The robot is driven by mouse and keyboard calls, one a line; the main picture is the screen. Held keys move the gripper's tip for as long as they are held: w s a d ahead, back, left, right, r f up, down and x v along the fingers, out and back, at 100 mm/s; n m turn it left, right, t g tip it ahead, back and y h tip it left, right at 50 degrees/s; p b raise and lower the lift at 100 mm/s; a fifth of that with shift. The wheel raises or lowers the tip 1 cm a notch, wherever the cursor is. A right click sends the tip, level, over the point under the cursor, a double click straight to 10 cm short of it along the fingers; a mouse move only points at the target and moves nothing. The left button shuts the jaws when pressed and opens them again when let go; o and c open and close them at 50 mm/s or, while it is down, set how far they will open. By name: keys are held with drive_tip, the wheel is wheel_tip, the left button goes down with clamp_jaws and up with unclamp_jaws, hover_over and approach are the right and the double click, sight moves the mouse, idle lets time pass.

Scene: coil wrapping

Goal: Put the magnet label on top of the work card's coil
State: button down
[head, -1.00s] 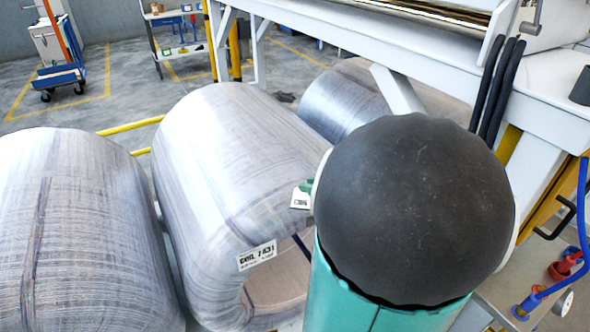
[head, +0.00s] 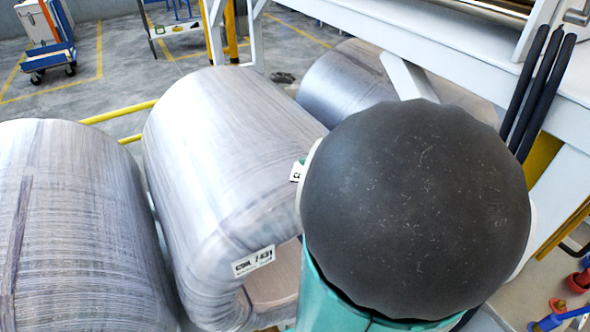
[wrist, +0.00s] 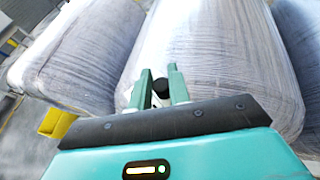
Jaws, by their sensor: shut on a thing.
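The magnet label (head: 296,171) shows as a small white piece at the left edge of my dark arm joint, mostly hidden by it. In the wrist view my gripper (wrist: 161,84) is shut on the label's black knob (wrist: 161,89), between two green fingers. A large wrapped coil (head: 215,135) lies in the middle, with a white tag (head: 254,261) on its near end reading roughly "COIL 7 431". The gripper is in front of this coil's surface in the wrist view (wrist: 215,45); I cannot tell whether the label touches it. No work card can be made out.
Another wrapped coil (head: 75,225) lies to the left, and one more (head: 345,88) lies behind, under a white machine frame (head: 440,50). A yellow rail (head: 120,112) runs behind the coils. A blue cart (head: 50,57) stands far left on open floor.

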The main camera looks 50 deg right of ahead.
drive_tip(key=shift+w+a+r, duration=0.35)
drive_tip(key=shift+w+a, duration=0.15)
drive_tip(key=shift+a, duration=0.15)
drive_tip(key=shift+a+r+m, duration=0.15)
drive_tip(key=shift+r+m, duration=0.05)
drive_tip(key=shift+m, duration=0.1)
drive_tip(key=shift+w+a+h, duration=0.15)
drive_tip(key=shift+w+h, duration=0.15)
drive_tip(key=shift+w, duration=0.2)
drive_tip(key=w+d+f, duration=0.8)
drive_tip(key=w, duration=0.1)
drive_tip(key=shift+w+d+f, duration=0.2)
drive_tip(key=shift+d+f, duration=0.1)
drive_tip(key=shift+w+d+f, duration=0.25)
drive_tip(key=shift+d+f, duration=0.05)
drive_tip(key=shift+f, duration=0.15)
drive_tip(key=shift+w+d+f, duration=0.1)
drive_tip(key=shift+w+f, duration=0.05)
drive_tip(key=shift+f, duration=1.55)
